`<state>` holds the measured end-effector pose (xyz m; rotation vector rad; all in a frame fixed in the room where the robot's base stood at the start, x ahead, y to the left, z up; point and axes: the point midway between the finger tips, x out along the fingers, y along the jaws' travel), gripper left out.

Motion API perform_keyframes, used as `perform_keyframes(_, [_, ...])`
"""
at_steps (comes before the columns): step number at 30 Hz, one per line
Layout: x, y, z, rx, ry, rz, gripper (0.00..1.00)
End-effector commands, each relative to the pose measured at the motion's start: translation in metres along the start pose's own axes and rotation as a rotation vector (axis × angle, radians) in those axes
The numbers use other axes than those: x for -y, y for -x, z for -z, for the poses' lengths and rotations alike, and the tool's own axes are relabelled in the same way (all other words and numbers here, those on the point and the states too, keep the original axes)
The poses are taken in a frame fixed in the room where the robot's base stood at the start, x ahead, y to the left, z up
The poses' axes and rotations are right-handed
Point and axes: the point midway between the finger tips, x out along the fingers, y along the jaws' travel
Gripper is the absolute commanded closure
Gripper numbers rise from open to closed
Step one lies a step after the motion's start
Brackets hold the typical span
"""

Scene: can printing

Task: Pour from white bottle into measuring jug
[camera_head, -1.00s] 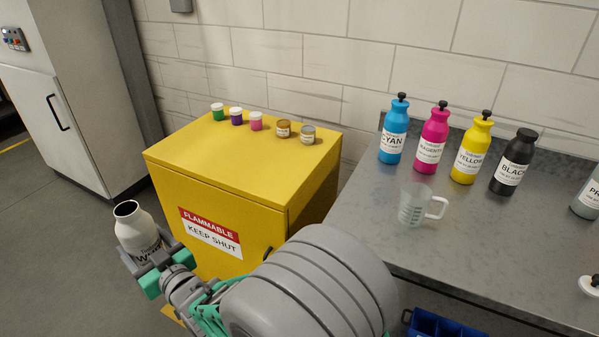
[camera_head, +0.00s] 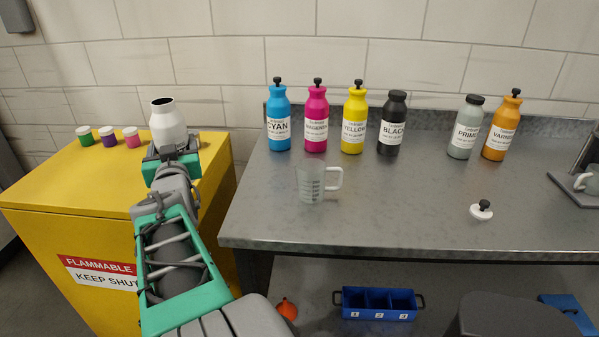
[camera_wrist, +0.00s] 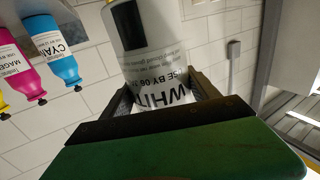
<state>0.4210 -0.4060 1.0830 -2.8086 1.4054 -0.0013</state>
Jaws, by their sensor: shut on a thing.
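The white bottle (camera_head: 168,124) is upright and uncapped, its dark mouth facing up. My gripper (camera_head: 170,153) is shut on its lower body and holds it over the yellow cabinet in the head view. In the wrist view the bottle (camera_wrist: 150,50) sits between the two fingers of my gripper (camera_wrist: 160,98), with its "WHITE" label partly hidden by them. The clear measuring jug (camera_head: 311,184), with its handle to the right, stands on the grey bench, to the right of the bottle and apart from it. Its contents cannot be made out clearly.
Cyan (camera_head: 279,118), magenta (camera_head: 316,118), yellow (camera_head: 354,120) and black (camera_head: 392,125) bottles stand behind the jug. Primer (camera_head: 466,128) and varnish (camera_head: 502,128) bottles are farther right. A white cap (camera_head: 481,211) lies on the bench (camera_head: 400,215). Small jars (camera_head: 108,137) stand on the yellow cabinet (camera_head: 50,190).

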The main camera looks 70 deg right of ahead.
Motion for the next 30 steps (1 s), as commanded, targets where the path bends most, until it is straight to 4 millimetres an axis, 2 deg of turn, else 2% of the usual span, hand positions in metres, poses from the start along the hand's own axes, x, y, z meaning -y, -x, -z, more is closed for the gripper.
perform_keyframes(1, [-0.021,-0.004,0.015,-0.013,-0.002,-0.052,1.00])
perform_keyframes(3, [-0.051,-0.008,0.031,-0.012,-0.002,-0.127,1.00])
perform_keyframes(6, [-0.088,-0.009,0.051,-0.011,-0.001,-0.226,1.00])
perform_keyframes(12, [-0.145,-0.003,0.077,-0.009,-0.002,-0.387,1.00])
perform_keyframes(17, [-0.181,0.006,0.083,-0.007,0.000,-0.502,1.00])
perform_keyframes(19, [-0.195,0.011,0.076,-0.005,0.001,-0.549,1.00])
perform_keyframes(22, [-0.207,0.014,0.055,-0.003,0.002,-0.592,1.00])
perform_keyframes(30, [-0.215,0.017,-0.016,-0.003,0.003,-0.623,1.00])
